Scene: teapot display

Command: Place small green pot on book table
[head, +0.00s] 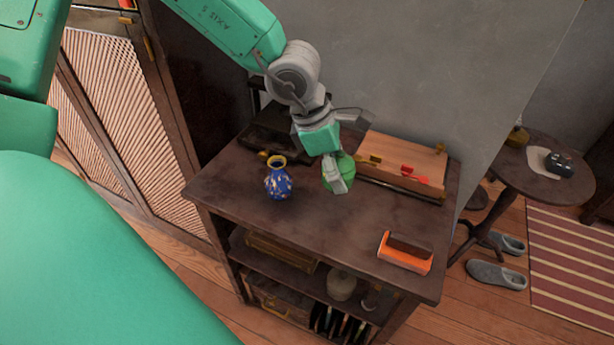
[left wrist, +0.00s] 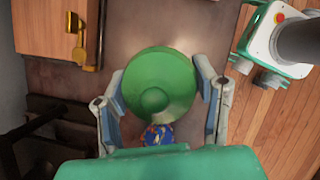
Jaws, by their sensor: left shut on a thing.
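The small green pot (head: 347,168) is at the dark wooden shelf table (head: 310,215), partly hidden by my left gripper (head: 338,176). In the left wrist view the pot (left wrist: 160,82) shows from above as a round green lid with a knob. The fingers of my left gripper (left wrist: 165,100) are on both sides of it, shut on it. I cannot tell whether the pot touches the tabletop or is slightly raised. My right gripper is not in view.
A blue patterned vase (head: 278,180) stands left of the pot, close to my gripper. A wooden box (head: 405,160) is behind right, and an orange-and-brown object (head: 405,252) lies front right. A round table (head: 530,180) with a dark object (head: 559,164) stands farther right.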

